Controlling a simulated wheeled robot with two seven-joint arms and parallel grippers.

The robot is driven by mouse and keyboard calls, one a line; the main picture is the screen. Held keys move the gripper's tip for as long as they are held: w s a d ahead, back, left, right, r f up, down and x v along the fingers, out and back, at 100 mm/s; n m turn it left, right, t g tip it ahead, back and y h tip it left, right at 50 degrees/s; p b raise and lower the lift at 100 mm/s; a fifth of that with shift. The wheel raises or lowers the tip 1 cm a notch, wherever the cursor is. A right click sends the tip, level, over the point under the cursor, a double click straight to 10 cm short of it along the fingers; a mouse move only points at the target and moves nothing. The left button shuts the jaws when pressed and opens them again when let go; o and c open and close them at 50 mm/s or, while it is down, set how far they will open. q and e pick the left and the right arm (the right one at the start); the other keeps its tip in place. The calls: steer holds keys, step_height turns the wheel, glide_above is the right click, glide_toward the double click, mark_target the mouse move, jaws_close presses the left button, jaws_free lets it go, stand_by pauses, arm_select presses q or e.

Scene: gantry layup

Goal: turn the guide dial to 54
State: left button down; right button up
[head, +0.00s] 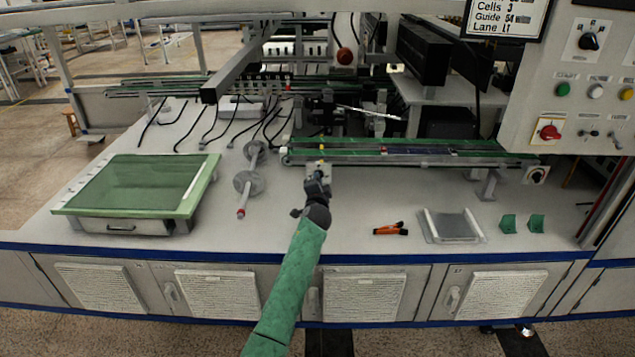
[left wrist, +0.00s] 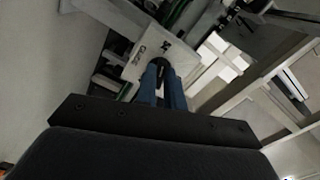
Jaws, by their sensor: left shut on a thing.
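A pale plate (head: 322,168) with a dial stands at the left part of the green conveyor rail. My left gripper (head: 318,179) is right in front of it and covers most of the dial. In the left wrist view the plate (left wrist: 147,58) carries dark printed marks, too small to read. The blue fingers of my left gripper (left wrist: 163,80) are closed around the dark dial knob (left wrist: 159,66). The dial's setting cannot be read. A sign (head: 508,17) at the upper right reads Guide 54. My right gripper is not in view.
A second dial (head: 537,175) sits at the conveyor's right end. A control panel (head: 580,90) hangs at right.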

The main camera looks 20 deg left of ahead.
arm_select(q)
steer(key=c, duration=1.5)
jaws_free()
steer(key=v, duration=0.8)
steer(key=shift+w, duration=0.1)
